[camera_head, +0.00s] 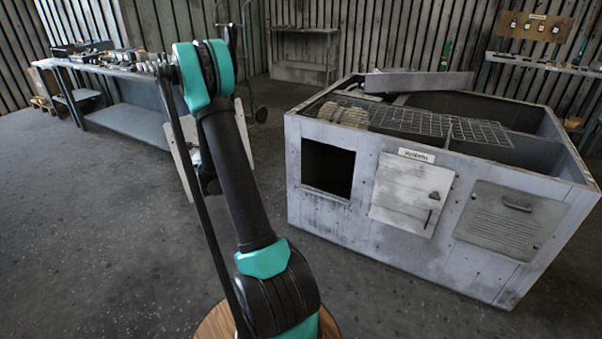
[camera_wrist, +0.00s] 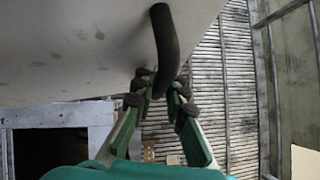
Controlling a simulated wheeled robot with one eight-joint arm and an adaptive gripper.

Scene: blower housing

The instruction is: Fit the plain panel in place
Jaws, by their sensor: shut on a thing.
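The plain panel, a flat pale grey plate with a curved black handle, fills the upper left of the wrist view (camera_wrist: 75,50). My gripper (camera_wrist: 163,88) is shut on the lower end of that handle. In the head view the panel (camera_head: 246,137) hangs in the air, tilted, left of the housing and largely hidden behind my arm.
The housing front also bears a latched door (camera_head: 412,193) and a louvred panel with a handle (camera_head: 510,224). Wire mesh (camera_head: 430,124) and a loose metal piece (camera_head: 418,82) lie on top. A workbench (camera_head: 135,115) stands at back left. The floor left of the housing is clear.

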